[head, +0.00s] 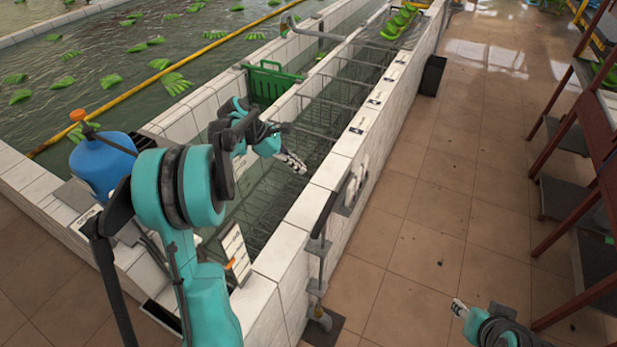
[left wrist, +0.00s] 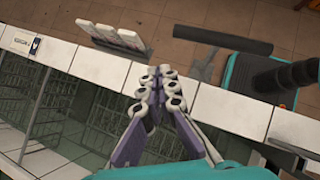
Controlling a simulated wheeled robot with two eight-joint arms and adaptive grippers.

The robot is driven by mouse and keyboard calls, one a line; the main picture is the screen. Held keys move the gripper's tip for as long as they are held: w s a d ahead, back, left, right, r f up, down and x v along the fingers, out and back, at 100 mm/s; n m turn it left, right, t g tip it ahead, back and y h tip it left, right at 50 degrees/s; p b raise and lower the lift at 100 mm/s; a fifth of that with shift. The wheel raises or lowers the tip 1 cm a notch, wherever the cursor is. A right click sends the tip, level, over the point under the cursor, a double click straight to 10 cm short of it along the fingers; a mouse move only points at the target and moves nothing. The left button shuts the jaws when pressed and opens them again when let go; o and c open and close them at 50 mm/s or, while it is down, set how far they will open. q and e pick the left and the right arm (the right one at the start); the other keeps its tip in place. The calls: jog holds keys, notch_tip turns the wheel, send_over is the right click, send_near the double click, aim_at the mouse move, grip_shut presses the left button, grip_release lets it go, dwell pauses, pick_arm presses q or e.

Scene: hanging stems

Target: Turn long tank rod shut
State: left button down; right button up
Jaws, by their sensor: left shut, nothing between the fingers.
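A long grey rod (head: 328,212) stands along the outer aisle side of the white tiled tank wall, with brackets and a pipe end near the floor below it. I take it to be the tank rod; a dark grey bar in the left wrist view (left wrist: 222,40) looks like the same rod. My left gripper (head: 292,162) is shut and empty above the tank, to the left of the rod and apart from it. In the left wrist view its closed fingers (left wrist: 158,92) show over the wall's white top. My right gripper (head: 459,307) is low over the aisle floor, its fingers too small to read.
White upright pieces (head: 356,182) are on the wall's outer side beside the rod. A green crate (head: 272,83) hangs in the tank. A blue cylinder (head: 103,163) stands at left. A reddish rack (head: 590,170) borders the right. The tiled aisle (head: 430,200) between is mostly clear.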

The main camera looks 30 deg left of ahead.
pick_arm(q)
notch_tip(320, 180, up, 4)
jog(key=d+m+g+y+p, duration=0.2)
jog(key=m+g+y+p, duration=0.1)
jog(key=m+p, duration=0.2)
jog(key=d+x, duration=0.2)
jog(key=x, duration=0.9)
jog(key=shift+s+d+b, duration=0.25)
jog(key=shift+s+b, duration=0.1)
jog(key=shift+b, duration=0.1)
